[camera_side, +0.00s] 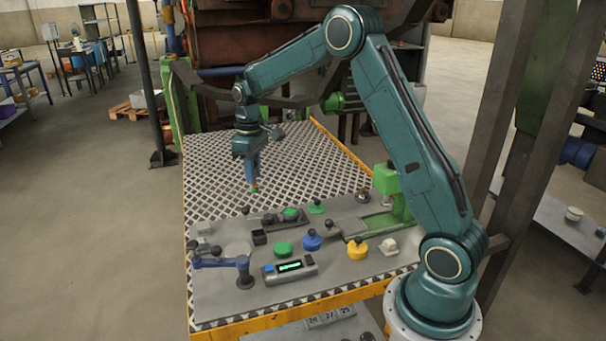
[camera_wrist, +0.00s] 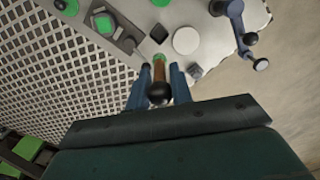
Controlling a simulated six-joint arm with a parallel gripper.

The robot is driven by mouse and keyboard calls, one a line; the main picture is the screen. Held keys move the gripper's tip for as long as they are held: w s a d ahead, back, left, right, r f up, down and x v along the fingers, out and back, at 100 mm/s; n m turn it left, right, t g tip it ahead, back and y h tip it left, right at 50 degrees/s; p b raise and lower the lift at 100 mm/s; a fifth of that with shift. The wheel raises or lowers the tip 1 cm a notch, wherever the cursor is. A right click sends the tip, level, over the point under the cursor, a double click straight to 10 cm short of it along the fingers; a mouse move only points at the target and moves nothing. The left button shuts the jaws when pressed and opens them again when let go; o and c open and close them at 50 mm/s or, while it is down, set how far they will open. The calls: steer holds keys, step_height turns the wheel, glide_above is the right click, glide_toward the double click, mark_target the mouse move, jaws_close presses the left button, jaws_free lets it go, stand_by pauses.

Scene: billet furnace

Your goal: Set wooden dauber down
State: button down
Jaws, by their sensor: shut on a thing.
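My gripper (camera_side: 251,180) is shut on the wooden dauber and holds it above the mesh table, behind the grey plate's far edge. In the wrist view the dauber (camera_wrist: 159,72) stands between the two blue fingers of my gripper (camera_wrist: 160,84). It has a brown handle, a dark ball at the near end and a greenish tip at the far end. In the side view only the dauber's small green and orange lower end (camera_side: 254,189) shows below the fingers. The rest is hidden by the fingers.
The grey plate (camera_side: 215,290) carries a black square cup (camera_side: 259,238), a pale disc (camera_side: 238,249), a blue lever arm (camera_side: 222,262), a display box (camera_side: 289,268), and green, blue and yellow knobbed pieces. The white mesh area (camera_side: 215,165) behind is mostly clear.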

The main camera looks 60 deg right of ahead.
mark_target(255, 186)
step_height(255, 186, down, 12)
steer(key=shift+f, duration=0.15)
steer(key=shift+f, duration=0.1)
steer(key=shift+f, duration=2.05)
steer(key=shift+f, duration=0.1)
steer(key=c, duration=1.2)
jaws_free()
steer(key=shift+c, duration=0.2)
step_height(255, 186, up, 11)
steer(key=shift+f, duration=0.1)
steer(key=shift+r, duration=0.75)
